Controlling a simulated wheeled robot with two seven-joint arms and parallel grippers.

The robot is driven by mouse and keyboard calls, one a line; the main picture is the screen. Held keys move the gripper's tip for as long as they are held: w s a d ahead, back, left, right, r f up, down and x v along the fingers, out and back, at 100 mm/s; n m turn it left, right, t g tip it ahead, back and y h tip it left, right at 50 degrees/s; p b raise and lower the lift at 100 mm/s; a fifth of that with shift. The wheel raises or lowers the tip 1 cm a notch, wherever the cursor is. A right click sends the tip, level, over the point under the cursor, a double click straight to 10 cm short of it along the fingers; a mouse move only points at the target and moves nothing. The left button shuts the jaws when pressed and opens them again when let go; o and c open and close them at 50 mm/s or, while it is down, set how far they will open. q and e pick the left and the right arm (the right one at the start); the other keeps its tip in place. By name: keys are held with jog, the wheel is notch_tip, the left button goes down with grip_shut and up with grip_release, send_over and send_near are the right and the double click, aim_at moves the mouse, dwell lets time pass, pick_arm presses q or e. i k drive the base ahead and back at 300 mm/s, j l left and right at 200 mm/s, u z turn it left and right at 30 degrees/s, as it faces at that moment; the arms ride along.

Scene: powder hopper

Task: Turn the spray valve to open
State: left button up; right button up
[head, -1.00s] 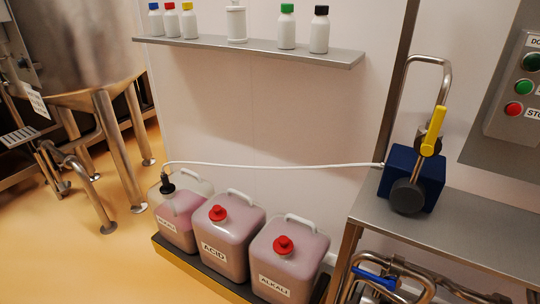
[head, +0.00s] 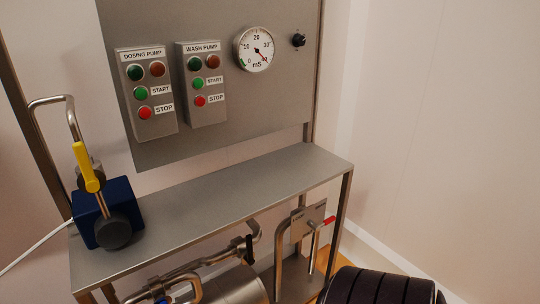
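Several valve handles are in view, and I cannot tell from any readable label which is the spray valve. A red-tipped lever (head: 322,222) sits on a small metal plate (head: 305,224) beside bent pipes under the right end of the bench; marks on the plate are too small to read. A yellow handle (head: 87,168) points up on the pipe above a dark blue pump (head: 101,217) at the left. A black handle (head: 249,249) is on the piping under the bench. A blue handle (head: 161,299) just shows at the bottom edge.
The steel bench top (head: 225,205) is clear right of the pump. Above it, a panel holds the dosing pump box (head: 146,95), the wash pump box (head: 202,85), a mS gauge (head: 255,50) and a black knob (head: 298,40). A steel cylinder (head: 235,288) lies below the bench.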

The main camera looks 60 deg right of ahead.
aim_at(250, 259)
jog(key=z, duration=1.7)
